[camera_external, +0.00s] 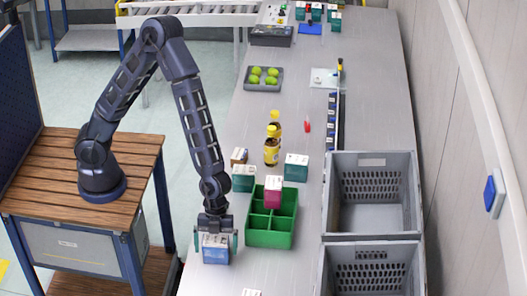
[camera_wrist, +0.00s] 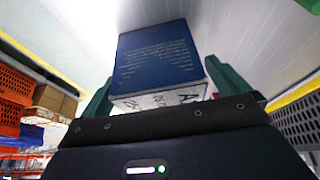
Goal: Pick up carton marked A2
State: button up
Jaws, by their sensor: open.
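A blue carton with a white top (camera_external: 215,250) stands on the steel table near its left edge, left of the green divided tray. In the wrist view the carton (camera_wrist: 160,58) shows a dark blue side with small print and a white top with a large "A"; the character after it is not clear. My gripper (camera_external: 218,241) points down over this carton. Its green fingers stand on either side of the carton, open, with the carton's top between them. In the wrist view my gripper (camera_wrist: 162,88) also has a finger at each side of it.
The green divided tray (camera_external: 270,239) holds a magenta carton (camera_external: 273,190). Grey crates (camera_external: 372,237) line the right side.

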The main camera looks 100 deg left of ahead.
jog(key=shift+x, duration=0.85)
jog(key=c, duration=1.1)
jog(key=shift+c, duration=0.2)
jog(key=shift+r, duration=0.15)
